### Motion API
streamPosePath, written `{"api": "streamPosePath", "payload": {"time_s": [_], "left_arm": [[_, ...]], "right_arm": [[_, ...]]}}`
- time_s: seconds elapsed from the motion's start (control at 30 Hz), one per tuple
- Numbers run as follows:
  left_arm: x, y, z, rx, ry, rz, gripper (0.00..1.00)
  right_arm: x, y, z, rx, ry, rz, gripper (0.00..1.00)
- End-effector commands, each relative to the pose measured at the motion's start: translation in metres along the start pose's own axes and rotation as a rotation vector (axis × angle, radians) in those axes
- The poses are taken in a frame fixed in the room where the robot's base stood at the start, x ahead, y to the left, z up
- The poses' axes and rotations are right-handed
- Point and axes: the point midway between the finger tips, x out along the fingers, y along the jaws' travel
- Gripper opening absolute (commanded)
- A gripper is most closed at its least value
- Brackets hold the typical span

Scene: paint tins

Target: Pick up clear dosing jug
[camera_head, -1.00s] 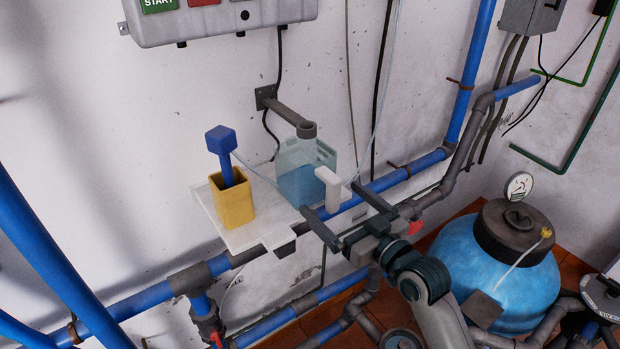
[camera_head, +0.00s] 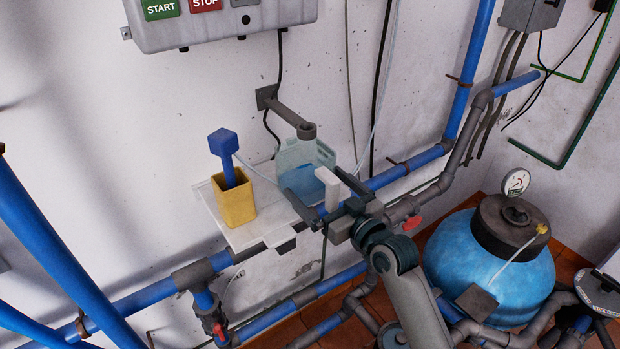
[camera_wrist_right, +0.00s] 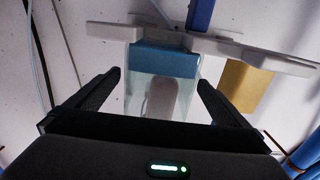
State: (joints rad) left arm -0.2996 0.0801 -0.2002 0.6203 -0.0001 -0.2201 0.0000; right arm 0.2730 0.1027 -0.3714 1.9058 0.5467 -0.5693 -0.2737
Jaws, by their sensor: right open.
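The clear dosing jug (camera_head: 296,155) holds blue liquid and stands upright on a small white shelf (camera_head: 245,236) against the wall. Its pale handle (camera_head: 328,188) faces my right arm. My right gripper (camera_head: 313,182) is open at the handle, with one finger on either side of it. The right wrist view shows the jug upside down (camera_wrist_right: 135,92), its blue liquid toward the top and its handle (camera_wrist_right: 160,98) between the spread fingers (camera_wrist_right: 159,80). I cannot tell whether either finger touches the jug. My left gripper is out of view.
A yellow container (camera_head: 236,206) with a blue-headed tool (camera_head: 224,145) stands left of the jug. A grey bracket arm (camera_head: 290,112) reaches from the wall to the jug's top. Blue pipes (camera_head: 410,168) run behind and below. A blue tank (camera_head: 490,265) stands at the right.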

Motion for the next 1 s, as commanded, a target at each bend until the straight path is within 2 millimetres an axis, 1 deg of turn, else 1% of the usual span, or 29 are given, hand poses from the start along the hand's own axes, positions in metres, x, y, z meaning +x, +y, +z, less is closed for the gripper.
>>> {"api": "streamPosePath", "payload": {"time_s": [0.03,0.1,0.23,0.73,0.77,0.8,0.87,0.9,0.93,1.0], "left_arm": [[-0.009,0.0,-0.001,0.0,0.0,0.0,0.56],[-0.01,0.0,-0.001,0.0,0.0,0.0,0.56],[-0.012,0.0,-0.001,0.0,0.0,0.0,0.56],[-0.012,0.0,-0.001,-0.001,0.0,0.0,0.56],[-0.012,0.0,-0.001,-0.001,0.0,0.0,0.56],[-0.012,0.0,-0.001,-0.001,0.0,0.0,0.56],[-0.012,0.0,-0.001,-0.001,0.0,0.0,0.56],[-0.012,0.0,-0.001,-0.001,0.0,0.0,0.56],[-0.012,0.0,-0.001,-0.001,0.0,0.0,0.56],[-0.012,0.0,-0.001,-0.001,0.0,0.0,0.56]], "right_arm": [[0.007,-0.001,-0.006,0.002,0.0,0.0,1.0],[0.015,0.0,-0.004,0.0,0.0,0.0,1.0],[0.024,0.0,-0.002,0.0,0.0,0.001,1.0],[0.025,0.0,-0.001,-0.001,0.0,0.0,1.0],[0.025,0.0,-0.001,-0.001,0.0,0.0,0.98],[0.025,0.0,-0.001,-0.001,0.0,0.0,0.88],[0.025,0.0,-0.001,-0.001,0.0,0.0,0.74],[0.025,0.0,-0.001,-0.001,0.0,0.0,0.64],[0.025,0.0,-0.001,-0.001,0.0,0.0,0.61],[0.025,0.0,-0.003,-0.002,0.005,0.001,0.61]]}}
